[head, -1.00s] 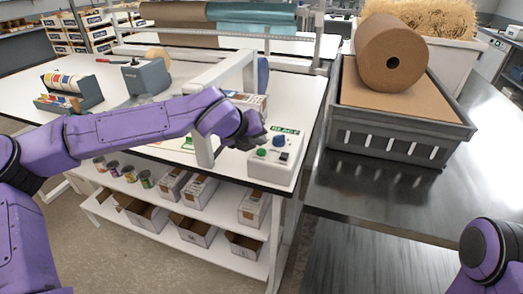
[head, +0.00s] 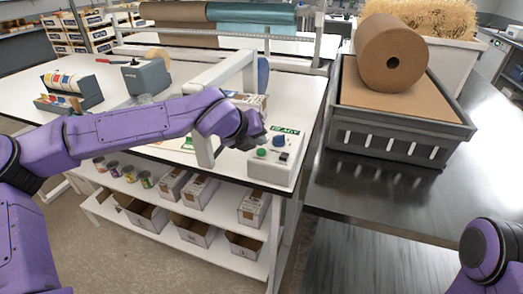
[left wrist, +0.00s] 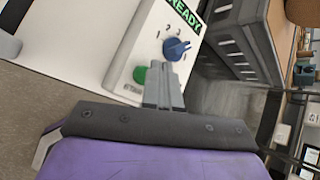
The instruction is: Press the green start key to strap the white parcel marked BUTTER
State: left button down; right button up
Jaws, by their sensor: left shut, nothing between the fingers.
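The green start key (head: 262,153) is on the sloped face of a white control box (head: 270,172), beside a blue knob (head: 278,141). The key also shows in the left wrist view (left wrist: 140,75). My left gripper (head: 262,142) is shut and empty, just over the box. In the left wrist view its fingertips (left wrist: 164,72) appear just right of the key; I cannot tell whether they touch anything. A parcel (head: 246,101) lies behind the white strapping arch (head: 205,150), partly hidden; its marking is not readable. My right gripper is out of view.
A green READY sign (head: 286,131) stands at the back of the box. The white table (head: 310,100) ends just right of it. A metal bench (head: 375,190) bears a grey crate (head: 400,135) with a brown paper roll (head: 388,55). Cartons sit on shelves below.

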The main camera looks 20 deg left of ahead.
aim_at(258, 152)
pick_arm(q)
jog(key=shift+f, duration=0.15)
jog(key=shift+f+b, duration=0.3)
jog(key=shift+b, duration=0.1)
jog(key=shift+f+b, duration=0.4)
jog(key=shift+f, duration=0.05)
dwell(0.3)
dwell(0.4)
jog(key=shift+r+p, duration=0.65)
jog(key=shift+r, duration=0.25)
notch_tip(258, 152, up, 5)
jog(key=p, duration=0.4)
jog(key=shift+r, duration=0.1)
